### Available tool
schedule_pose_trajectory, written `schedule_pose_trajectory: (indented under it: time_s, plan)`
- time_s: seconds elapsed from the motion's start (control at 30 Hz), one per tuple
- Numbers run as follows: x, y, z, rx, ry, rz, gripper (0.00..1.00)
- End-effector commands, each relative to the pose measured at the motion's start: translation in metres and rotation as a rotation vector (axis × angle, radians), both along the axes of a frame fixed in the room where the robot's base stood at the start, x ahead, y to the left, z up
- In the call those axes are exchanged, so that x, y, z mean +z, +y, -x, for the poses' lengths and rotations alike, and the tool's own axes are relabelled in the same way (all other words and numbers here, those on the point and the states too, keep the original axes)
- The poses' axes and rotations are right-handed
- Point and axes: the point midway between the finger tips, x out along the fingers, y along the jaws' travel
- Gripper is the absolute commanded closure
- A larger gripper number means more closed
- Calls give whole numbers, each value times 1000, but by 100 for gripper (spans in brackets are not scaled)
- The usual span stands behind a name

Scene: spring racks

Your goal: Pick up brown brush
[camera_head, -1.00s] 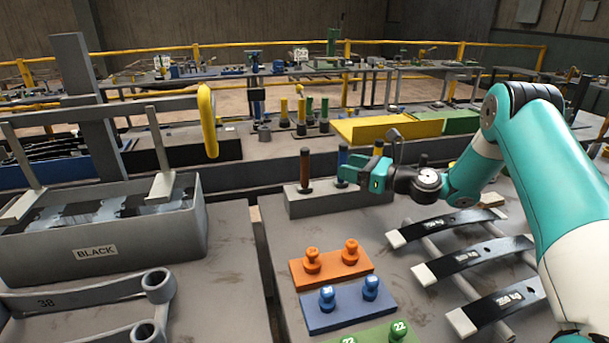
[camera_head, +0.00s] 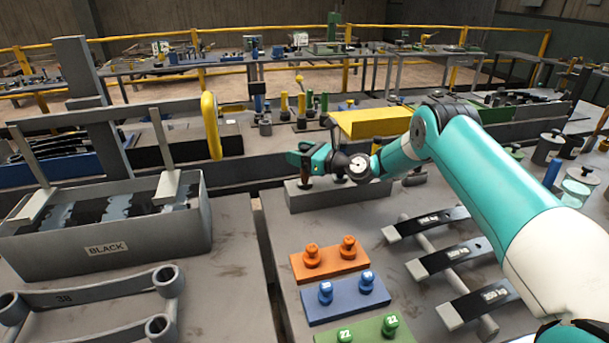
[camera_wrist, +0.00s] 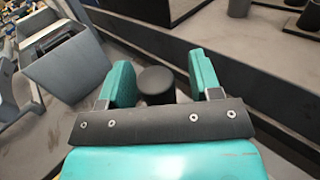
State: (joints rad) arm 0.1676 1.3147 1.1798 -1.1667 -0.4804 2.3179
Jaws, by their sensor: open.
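The brown brush stands upright in a grey block (camera_head: 340,197); in the head view my gripper (camera_head: 305,158) covers its brown handle, and only its dark lower part (camera_head: 305,183) shows. In the wrist view a dark round end (camera_wrist: 157,80), probably the brush's top, sits between the two teal fingers of my gripper (camera_wrist: 163,72). The fingers are open, with gaps on both sides of it. The blue-handled brush beside it is mostly hidden behind my wrist.
Orange (camera_head: 330,262), blue (camera_head: 346,299) and green (camera_head: 370,332) blocks with pegs lie in front of the grey block. Black leaf springs (camera_head: 440,258) lie on the right. A grey bin (camera_head: 110,248) marked BLACK stands left. A yellow tray (camera_head: 372,124) is behind.

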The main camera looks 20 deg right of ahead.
Motion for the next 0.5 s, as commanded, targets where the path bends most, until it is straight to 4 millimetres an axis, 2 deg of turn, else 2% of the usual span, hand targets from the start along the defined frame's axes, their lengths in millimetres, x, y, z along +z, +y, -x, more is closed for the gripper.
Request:
schedule_pose_trajectory:
  time_s: [0.23,0.43,0.47,0.5]
  plan:
    - [0,1,-1,0,1,-1,44]
    - [0,1,-1,0,1,-1,90]
    - [0,1,-1,0,1,-1,96]
    - [0,1,-1,0,1,-1,96]
